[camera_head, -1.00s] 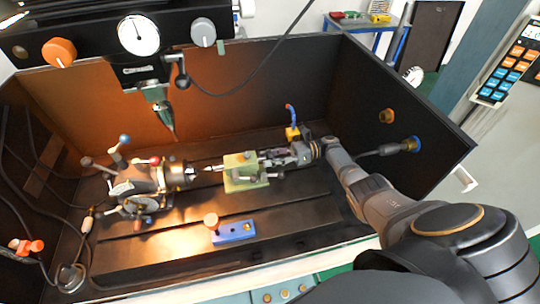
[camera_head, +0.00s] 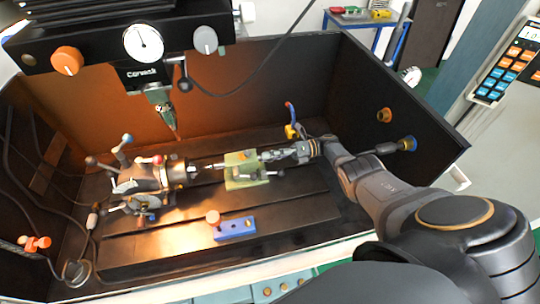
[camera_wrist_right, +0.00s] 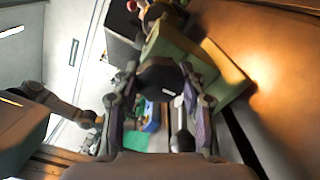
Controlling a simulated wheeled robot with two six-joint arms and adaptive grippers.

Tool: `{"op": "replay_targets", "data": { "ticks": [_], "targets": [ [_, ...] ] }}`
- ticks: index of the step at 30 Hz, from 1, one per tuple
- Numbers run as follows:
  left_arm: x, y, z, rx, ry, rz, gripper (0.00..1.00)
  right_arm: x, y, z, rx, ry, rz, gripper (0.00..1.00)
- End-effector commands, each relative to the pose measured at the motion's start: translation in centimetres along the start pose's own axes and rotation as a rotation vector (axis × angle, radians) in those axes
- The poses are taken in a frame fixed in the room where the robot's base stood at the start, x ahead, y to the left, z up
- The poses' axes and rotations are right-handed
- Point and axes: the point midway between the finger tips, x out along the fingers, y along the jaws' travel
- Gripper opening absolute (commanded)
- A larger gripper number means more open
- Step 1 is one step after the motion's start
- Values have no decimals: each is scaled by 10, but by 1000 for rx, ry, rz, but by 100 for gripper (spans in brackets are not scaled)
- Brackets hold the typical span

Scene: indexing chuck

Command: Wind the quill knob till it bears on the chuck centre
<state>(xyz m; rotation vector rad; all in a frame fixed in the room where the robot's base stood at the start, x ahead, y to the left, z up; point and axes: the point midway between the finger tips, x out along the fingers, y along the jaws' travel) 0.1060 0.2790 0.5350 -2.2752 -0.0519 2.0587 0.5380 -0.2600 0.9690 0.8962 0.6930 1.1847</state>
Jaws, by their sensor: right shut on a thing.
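The indexing chuck (camera_head: 178,173) faces right on the machine table, on a head with several ball-ended handles. To its right stands the pale green tailstock (camera_head: 241,172). Its pointed centre (camera_head: 212,167) reaches left toward the chuck's middle. The tip is very close to the chuck; I cannot tell whether they touch. My right gripper (camera_head: 285,154) is at the tailstock's right end, shut on the quill knob. In the right wrist view the dark round quill knob (camera_wrist_right: 160,82) sits between the two fingers, with the green tailstock (camera_wrist_right: 188,55) beyond. My left gripper is not in view.
A blue block (camera_head: 236,229) with a pale knob lies on the table in front. The spindle tool (camera_head: 165,110) hangs above and behind the chuck. Dark enclosure walls stand around; a hose nozzle (camera_head: 408,144) juts from the right wall. Cables hang at left.

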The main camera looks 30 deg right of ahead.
Motion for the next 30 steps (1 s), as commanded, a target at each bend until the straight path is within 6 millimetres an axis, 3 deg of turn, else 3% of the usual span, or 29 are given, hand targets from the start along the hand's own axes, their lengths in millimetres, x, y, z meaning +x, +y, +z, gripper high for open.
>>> {"op": "replay_targets", "data": {
  "ticks": [18,19,21,24,30],
  "targets": [
    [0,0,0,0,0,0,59,0,-1,-3,45,3,-1,10],
    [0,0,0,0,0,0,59,0,-1,-3,45,3,-1,44],
    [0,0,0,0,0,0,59,0,-1,-2,44,2,-1,54],
    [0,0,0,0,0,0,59,0,-1,-2,42,2,-1,65],
    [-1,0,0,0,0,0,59,0,0,-1,41,1,-1,65]
  ]
}}
